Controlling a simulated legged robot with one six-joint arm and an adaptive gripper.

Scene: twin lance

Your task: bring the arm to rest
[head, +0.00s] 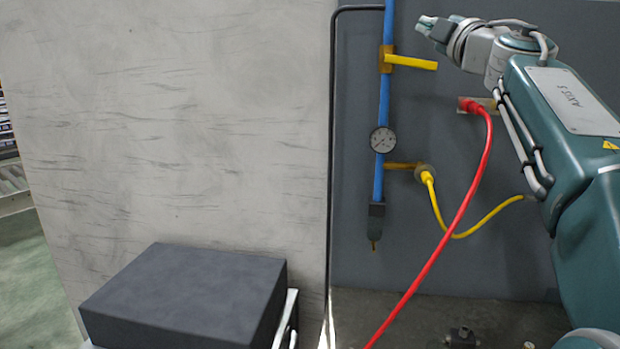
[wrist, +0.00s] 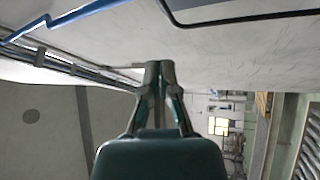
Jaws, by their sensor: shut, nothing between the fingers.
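My gripper (head: 428,25) is at the top of the head view, at the end of my raised green arm. It points left, close to the upper part of the blue pipe. In the wrist view my gripper (wrist: 159,72) has its two fingers together with nothing between them. I cannot tell how far it is from the pipe.
A blue pipe (head: 384,100) carries a yellow lever (head: 412,62) and a gauge (head: 383,140). A red cable (head: 462,215) and a yellow cable (head: 440,215) hang from wall fittings. A dark box (head: 185,295) stands before the grey wall (head: 170,120).

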